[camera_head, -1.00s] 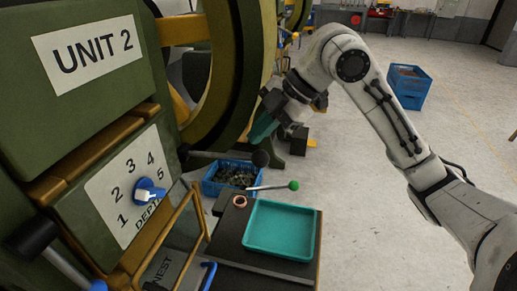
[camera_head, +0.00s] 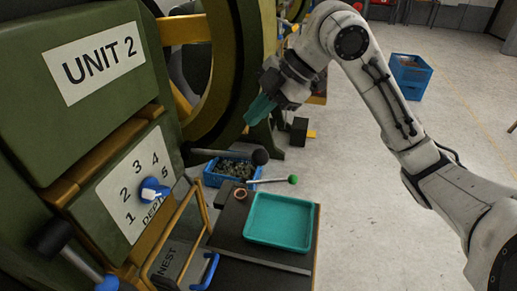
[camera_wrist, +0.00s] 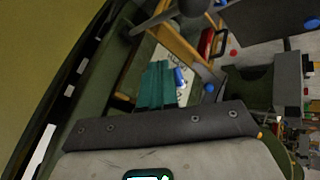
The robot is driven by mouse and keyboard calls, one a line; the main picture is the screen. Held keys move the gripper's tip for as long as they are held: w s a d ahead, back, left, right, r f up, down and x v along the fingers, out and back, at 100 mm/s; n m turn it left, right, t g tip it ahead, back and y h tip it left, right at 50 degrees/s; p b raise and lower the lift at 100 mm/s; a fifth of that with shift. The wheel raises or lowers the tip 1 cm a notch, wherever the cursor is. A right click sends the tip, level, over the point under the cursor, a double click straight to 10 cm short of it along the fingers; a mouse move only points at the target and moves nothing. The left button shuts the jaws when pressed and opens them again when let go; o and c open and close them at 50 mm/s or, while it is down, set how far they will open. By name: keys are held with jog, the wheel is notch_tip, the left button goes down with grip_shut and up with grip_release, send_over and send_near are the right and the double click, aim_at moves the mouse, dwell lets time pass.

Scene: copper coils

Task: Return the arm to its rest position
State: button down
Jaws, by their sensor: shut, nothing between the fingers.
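My gripper (camera_head: 258,112) has teal fingers and hangs in the air in front of the green machine marked UNIT 2 (camera_head: 95,60), near its large round wheel. In the wrist view the two teal fingers (camera_wrist: 156,86) lie side by side with nothing between them. My white arm (camera_head: 375,90) is raised and bent, its elbow high, reaching in from the right of the head view.
A teal tray (camera_head: 280,246) and a small copper ring (camera_head: 240,194) sit on the dark table below. A blue crate (camera_head: 230,172) of small parts stands behind a green-knobbed lever (camera_head: 292,179). Another blue crate (camera_head: 411,75) stands on open floor at right.

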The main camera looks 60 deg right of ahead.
dwell(0.4)
jog(key=w+a+f+m+t+y, duration=0.1)
jog(key=w+a+m+t, duration=0.1)
jog(key=w+a, duration=0.3)
jog(key=a+f+m, duration=0.4)
jog(key=a+f, duration=0.1)
jog(key=f, duration=0.4)
jog(key=a+f+m, duration=0.4)
jog(key=f, duration=0.4)
jog(key=s+a+f+m+g+h, duration=0.2)
jog(key=s+a+f+m+g, duration=0.15)
jog(key=s+f, duration=0.7)
jog(key=s+d+f+g+h, duration=0.1)
jog(key=s+f, duration=0.2)
jog(key=s, duration=0.1)
jog(key=s+d+f+m+g+h, duration=0.1)
jog(key=s+f, duration=0.2)
jog(key=s, duration=0.2)
jog(key=s+d+f+m+g+h, duration=0.1)
jog(key=s+d+f, duration=0.1)
jog(key=s, duration=0.3)
jog(key=shift+f+g, duration=0.35)
jog(key=shift+f, duration=0.35)
